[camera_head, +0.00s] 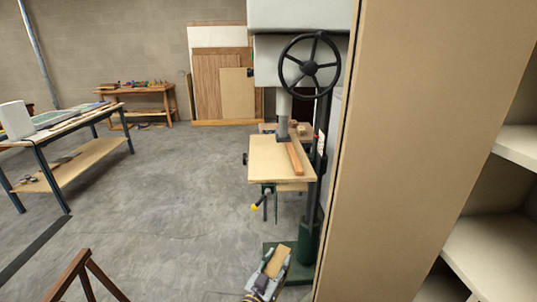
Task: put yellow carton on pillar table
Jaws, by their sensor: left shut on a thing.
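My left gripper (268,276) is low in the head view, at the bottom centre. It is shut on a small tan-yellow carton (279,259), which stands out from the jaws, tilted. The carton is in front of the green base of a pillar drill and lower in the picture than its table. The pillar table (268,167) is a light wooden board below the drill head. A reddish-brown wooden strip (294,158) lies on its right part; the left and middle are bare. My right gripper is not in view.
A black handwheel (309,64) is on the drill above the table. A crank with a yellow knob (255,207) sticks out below it. A tall tan cabinet panel (418,150) closes off the right. A workbench (65,130) stands left; the floor between is open.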

